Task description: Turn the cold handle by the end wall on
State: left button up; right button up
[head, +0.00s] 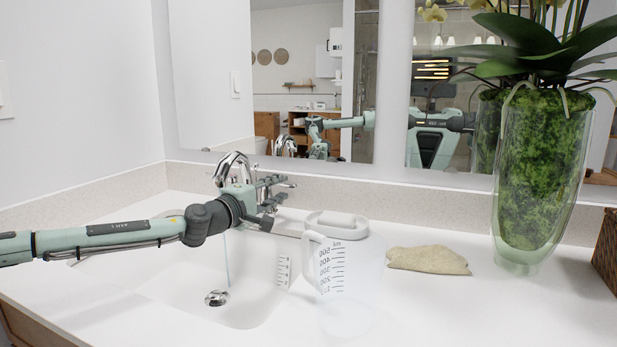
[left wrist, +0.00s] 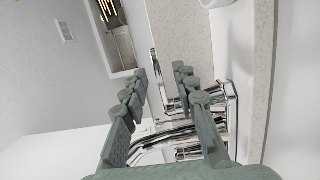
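The chrome faucet (head: 231,164) stands at the back of the sink, its curved spout rising behind my left gripper (head: 271,194). A thin pale blue stream (head: 227,262) runs down toward the drain. My left gripper is held over the back of the sink, to the right of the spout in the head view. In the left wrist view its fingers (left wrist: 160,74) are spread, with chrome faucet parts (left wrist: 180,136) beyond and between them. I cannot tell whether they touch. The cold handle by the end wall cannot be made out clearly; my arm covers that area. My right gripper is out of view.
A clear measuring jug (head: 345,285) stands right of the basin (head: 190,270). A soap dish (head: 350,229), a beige cloth (head: 428,259), a tall glass vase (head: 541,180) and a brown basket (head: 606,250) line the counter. The end wall (head: 80,100) is left, the mirror (head: 300,75) behind.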

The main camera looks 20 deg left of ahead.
aim_at(303, 177)
pick_arm(q)
jog(key=shift+w+r, duration=0.1)
jog(key=shift+w, duration=0.35)
jog(key=w, duration=0.3)
jog(key=w+d, duration=0.1)
jog(key=w, duration=0.1)
jog(key=shift+w, duration=0.75)
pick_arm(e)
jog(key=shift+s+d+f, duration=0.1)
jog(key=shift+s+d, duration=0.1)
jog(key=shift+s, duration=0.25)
pick_arm(q)
jog(key=shift+c, duration=0.3)
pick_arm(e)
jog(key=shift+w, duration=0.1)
pick_arm(q)
grip_shut()
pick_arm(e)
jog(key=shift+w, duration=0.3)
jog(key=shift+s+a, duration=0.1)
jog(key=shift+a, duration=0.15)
